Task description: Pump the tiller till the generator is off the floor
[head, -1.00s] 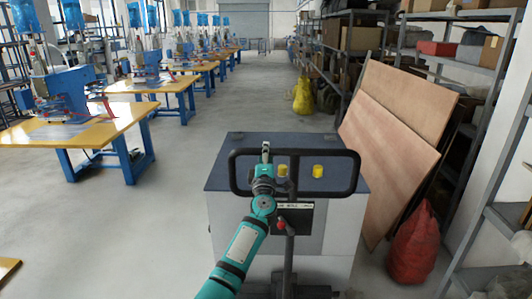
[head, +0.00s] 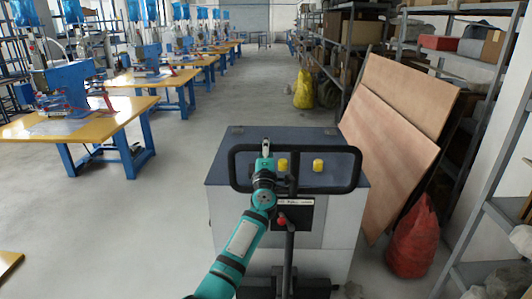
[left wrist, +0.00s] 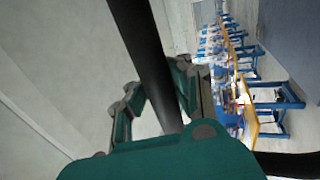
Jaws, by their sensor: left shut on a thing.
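The tiller (head: 335,150) is a black rounded loop handle on a dark shaft (head: 288,255), in front of the generator in the head view. The generator (head: 335,220) is a grey box with a dark blue top and two yellow knobs. Its foot is partly hidden by the dark truck parts, so I cannot tell whether it touches the floor. My left gripper (head: 266,149) is shut on the upper bar of the loop, left of its middle. In the left wrist view the black bar (left wrist: 142,50) passes by the fingers. My right gripper is not in view.
Wooden boards (head: 395,140) lean on the shelving at the right, with a red sack (head: 412,242) at their foot. Yellow-topped benches (head: 105,115) with blue machines line the left. A yellow bag (head: 302,90) stands farther back. The grey aisle floor between is clear.

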